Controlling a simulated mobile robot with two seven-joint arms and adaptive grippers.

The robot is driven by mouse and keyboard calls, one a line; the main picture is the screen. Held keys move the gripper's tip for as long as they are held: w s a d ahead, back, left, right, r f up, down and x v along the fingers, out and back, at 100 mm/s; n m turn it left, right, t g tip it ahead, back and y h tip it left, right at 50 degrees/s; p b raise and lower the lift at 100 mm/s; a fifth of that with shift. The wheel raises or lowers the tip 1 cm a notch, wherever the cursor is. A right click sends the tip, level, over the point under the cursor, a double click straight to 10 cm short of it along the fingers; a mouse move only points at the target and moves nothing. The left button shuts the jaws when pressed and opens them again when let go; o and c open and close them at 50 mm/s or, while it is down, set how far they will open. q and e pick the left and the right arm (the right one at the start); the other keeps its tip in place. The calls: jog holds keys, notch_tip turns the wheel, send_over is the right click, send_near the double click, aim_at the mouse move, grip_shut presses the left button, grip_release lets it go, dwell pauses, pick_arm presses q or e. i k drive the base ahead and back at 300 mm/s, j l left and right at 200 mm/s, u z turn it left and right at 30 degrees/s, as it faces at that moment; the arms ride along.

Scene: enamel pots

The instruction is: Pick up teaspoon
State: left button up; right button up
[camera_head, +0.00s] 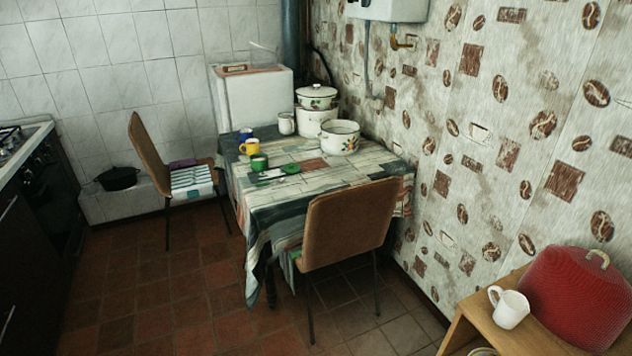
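I cannot make out a teaspoon for certain. A small pale item (269,175) lies on the table beside a green mug (259,163), too small to tell what it is. A flat green item (291,168) lies to its right. The table (330,175) has a plank-patterned cloth and stands against the patterned wall. Neither of my grippers is in view.
A yellow mug (250,147), a blue mug (245,134) and enamel pots (340,138) stand on the table. A brown chair (348,225) blocks its near side, another chair (150,155) its left. A wooden shelf (530,338) is at lower right. The tiled floor (170,290) at left is clear.

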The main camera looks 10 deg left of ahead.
aim_at(282, 180)
jog(key=i+j+z, duration=0.15)
jog(key=z, duration=0.25)
jog(key=i+j+z, duration=0.1)
jog(key=j+z, duration=0.25)
jog(key=i+j+z, duration=0.1)
jog(key=z, duration=0.3)
jog(key=i+j+z, duration=0.1)
jog(key=j+z, duration=0.35)
jog(key=j, duration=0.75)
jog(key=j+z, duration=0.15)
jog(key=j, duration=0.95)
jog(key=j+z, duration=0.15)
jog(key=j, duration=0.95)
jog(key=k, duration=0.05)
